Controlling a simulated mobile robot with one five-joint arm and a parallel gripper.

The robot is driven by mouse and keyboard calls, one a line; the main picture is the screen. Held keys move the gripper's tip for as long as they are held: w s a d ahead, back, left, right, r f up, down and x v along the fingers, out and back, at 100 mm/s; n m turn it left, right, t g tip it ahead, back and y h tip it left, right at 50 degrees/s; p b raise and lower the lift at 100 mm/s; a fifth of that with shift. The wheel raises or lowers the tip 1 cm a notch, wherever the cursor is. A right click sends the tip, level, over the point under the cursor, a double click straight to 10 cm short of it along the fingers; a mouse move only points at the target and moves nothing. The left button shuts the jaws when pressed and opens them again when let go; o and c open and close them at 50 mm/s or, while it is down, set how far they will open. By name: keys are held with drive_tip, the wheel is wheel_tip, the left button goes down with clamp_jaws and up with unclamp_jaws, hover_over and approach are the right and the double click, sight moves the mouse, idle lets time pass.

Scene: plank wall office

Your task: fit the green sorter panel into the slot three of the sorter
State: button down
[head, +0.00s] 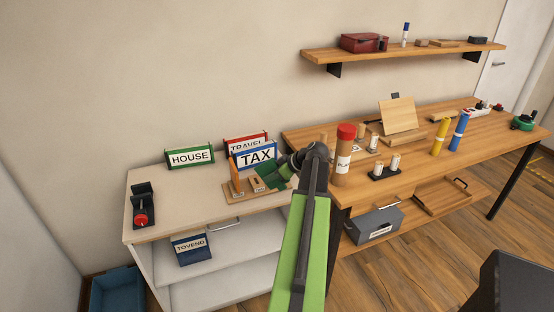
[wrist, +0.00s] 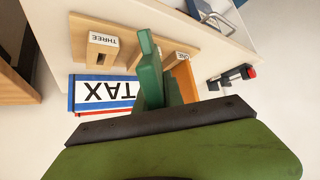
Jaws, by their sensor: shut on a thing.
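The green sorter panel (head: 272,178) is held in my gripper (head: 288,168) over the right part of the sorter; it also shows in the wrist view (wrist: 151,72). The wooden sorter (head: 232,197) stands on the white cabinet top and also shows in the wrist view (wrist: 140,29). In the wrist view its slot block labelled THREE (wrist: 103,50) shows an empty opening, left of and apart from the panel. An orange panel (wrist: 184,78) stands at the sorter's other end, beside a partly covered label. The green panel hides the sorter's middle.
A TAX file (head: 256,157) stands close behind the sorter, with TRAVEL (head: 246,143) and HOUSE (head: 190,157) files farther back. A red-knobbed tool in a dark holder (head: 142,205) is at the left. A red-capped tube (head: 343,158) stands right of my arm.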

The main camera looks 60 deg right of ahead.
drive_tip(key=w+d+r+m+t+h+b, duration=0.2)
drive_tip(key=d+m+h+b, duration=0.2)
drive_tip(key=d+h, duration=0.1)
drive_tip(key=w+d+r+m+t+h+b, duration=0.3)
drive_tip(key=d+m+h+b, duration=0.1)
drive_tip(key=d+h+b, duration=0.1)
drive_tip(key=shift+d+r+h, duration=0.3)
drive_tip(key=shift+d+h, duration=0.2)
drive_tip(key=shift+h, duration=0.3)
drive_tip(key=shift+s+f, duration=0.1)
drive_tip(key=shift+f, duration=0.05)
wheel_tip(320, 180, down, 6)
drive_tip(key=b, duration=0.5)
drive_tip(key=shift+b, duration=0.4)
drive_tip(key=shift+a, duration=0.1)
drive_tip(key=shift+f+b, duration=0.25)
drive_tip(key=shift+b, duration=0.1)
drive_tip(key=shift+f+b, duration=1.25)
drive_tip(key=c, duration=1.4)
unclamp_jaws()
